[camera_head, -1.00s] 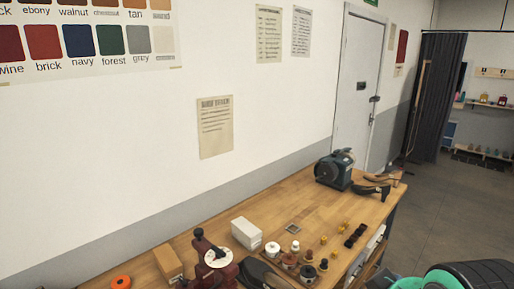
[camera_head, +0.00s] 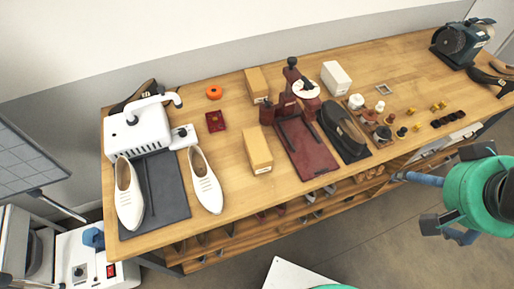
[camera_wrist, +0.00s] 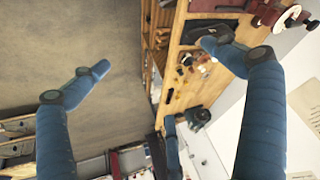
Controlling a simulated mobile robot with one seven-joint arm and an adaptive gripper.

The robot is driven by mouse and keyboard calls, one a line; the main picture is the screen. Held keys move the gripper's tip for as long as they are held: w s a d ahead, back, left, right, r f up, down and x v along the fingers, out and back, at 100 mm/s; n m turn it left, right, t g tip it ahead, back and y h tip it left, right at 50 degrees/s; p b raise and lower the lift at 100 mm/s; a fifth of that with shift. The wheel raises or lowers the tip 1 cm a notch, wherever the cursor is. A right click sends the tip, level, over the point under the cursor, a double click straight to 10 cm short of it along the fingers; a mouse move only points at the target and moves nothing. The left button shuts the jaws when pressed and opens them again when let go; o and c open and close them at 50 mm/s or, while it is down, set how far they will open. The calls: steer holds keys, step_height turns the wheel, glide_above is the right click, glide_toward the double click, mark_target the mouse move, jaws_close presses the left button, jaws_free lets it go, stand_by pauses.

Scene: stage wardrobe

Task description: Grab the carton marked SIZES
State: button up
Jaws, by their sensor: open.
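Three cartons stand on the wooden workbench (camera_head: 225,165) in the head view. One tan carton (camera_head: 257,150) is near the front edge, left of a dark red press (camera_head: 305,140). Another tan carton (camera_head: 256,84) is behind it, and a white carton (camera_head: 336,77) stands right of the press top. Small labels show on them, but I cannot read which says SIZES. My gripper (camera_head: 418,205) is at the right, in front of the bench and well apart from the cartons. In the wrist view its blue fingers (camera_wrist: 158,58) are wide apart with nothing between them.
White shoes (camera_head: 205,180) and a white sewing machine (camera_head: 138,128) occupy the bench's left end. An orange ring (camera_head: 214,92) and dark red tin (camera_head: 216,121) lie nearby. Jars and a dark iron-like shape (camera_head: 343,130) crowd right of the press. A grinder (camera_head: 457,42) is far right.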

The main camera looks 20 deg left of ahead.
stand_by(0.7)
steer(key=w+a+n+g+p, duration=0.1)
steer(key=w+a+n+p, duration=0.15)
steer(key=w+a, duration=0.55)
steer(key=n+g+p, duration=0.5)
steer(key=n+p, duration=0.1)
steer(key=p, duration=0.1)
glide_above(262, 143)
step_height(262, 143, down, 19)
steer(key=shift+f, duration=0.2)
steer(key=shift+f+b, duration=0.3)
steer(key=shift+f, duration=4)
